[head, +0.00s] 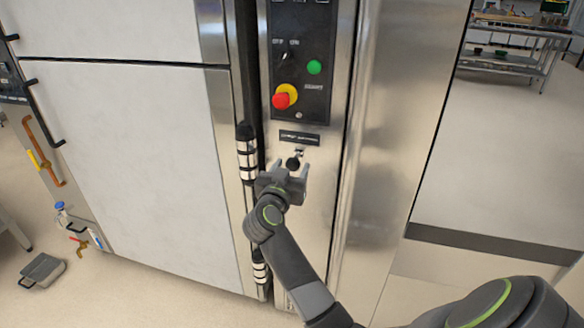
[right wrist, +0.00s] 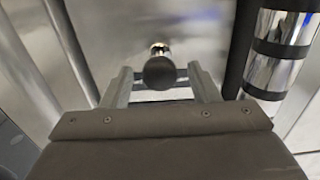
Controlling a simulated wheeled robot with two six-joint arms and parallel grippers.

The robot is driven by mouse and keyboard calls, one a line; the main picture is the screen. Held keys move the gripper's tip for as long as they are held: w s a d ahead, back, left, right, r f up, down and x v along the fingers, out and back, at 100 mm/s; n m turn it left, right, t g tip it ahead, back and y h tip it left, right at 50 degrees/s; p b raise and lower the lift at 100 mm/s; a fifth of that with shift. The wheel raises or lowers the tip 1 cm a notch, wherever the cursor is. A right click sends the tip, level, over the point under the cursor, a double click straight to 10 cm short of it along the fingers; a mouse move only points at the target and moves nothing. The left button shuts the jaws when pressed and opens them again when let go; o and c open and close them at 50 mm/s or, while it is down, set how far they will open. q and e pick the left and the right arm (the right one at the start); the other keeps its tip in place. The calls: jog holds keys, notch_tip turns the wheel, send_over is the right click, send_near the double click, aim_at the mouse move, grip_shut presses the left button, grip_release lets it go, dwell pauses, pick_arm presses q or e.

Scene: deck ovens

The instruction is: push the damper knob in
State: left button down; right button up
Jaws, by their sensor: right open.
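The damper knob (head: 293,162) is a small black ball on a short bright stem, below a black label plate on the steel oven front. In the right wrist view the knob (right wrist: 159,73) stands out from the panel with its stem behind it. My right gripper (head: 291,170) is open, its two fingers pointing at the panel on either side of the knob. In the right wrist view the fingers (right wrist: 164,80) flank the knob with gaps at both sides. Whether anything touches the knob cannot be told. My left gripper is not in view.
Above the knob is a control panel (head: 301,60) with a red knob on yellow (head: 282,97) and a green button (head: 314,67). A black-and-chrome hinge (head: 246,152) stands close left of my gripper. Large white oven doors (head: 130,140) fill the left. Open floor lies at right.

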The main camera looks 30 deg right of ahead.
jog(key=shift+w+d, duration=0.1)
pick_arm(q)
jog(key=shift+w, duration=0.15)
pick_arm(e)
jog(key=shift+c, duration=0.3)
grip_shut()
jog(key=shift+w+d+r+p, duration=0.1)
jog(key=shift+r+p, duration=0.2)
jog(key=shift+p, duration=0.3)
jog(key=shift+w+d+r+p, duration=0.1)
jog(key=shift+w+d+p, duration=0.3)
jog(key=shift+p, duration=0.65)
jog(key=shift+w+d+p, duration=0.25)
jog(key=shift+d+p, duration=0.15)
jog(key=shift+p, duration=0.45)
jog(key=shift+w+f, duration=0.1)
jog(key=shift+f, duration=0.1)
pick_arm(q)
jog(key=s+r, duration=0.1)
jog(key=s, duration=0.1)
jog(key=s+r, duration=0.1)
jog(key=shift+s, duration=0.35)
